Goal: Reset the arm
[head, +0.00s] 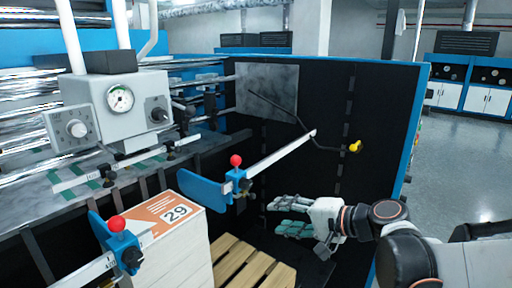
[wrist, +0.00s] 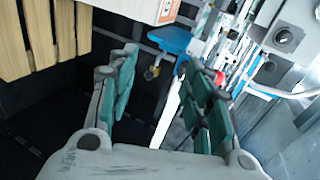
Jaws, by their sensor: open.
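My gripper (head: 292,215) is open and empty, with teal finger pads, at the lower middle right of the head view, in front of a black panel. My arm reaches in from the lower right. In the wrist view the two fingers of my gripper (wrist: 163,100) stand apart, with nothing gripped between them. A white bar (wrist: 166,118) shows in the gap between them, beyond or near the fingers; I cannot tell how close it is.
A blue guide with a red knob (head: 236,161) sits on a white bar left of my gripper. A paper stack (head: 180,250) labelled 29 and a wooden pallet (head: 238,262) are lower left. A blue-edged black panel (head: 385,130) stands behind. Open floor (head: 465,175) lies right.

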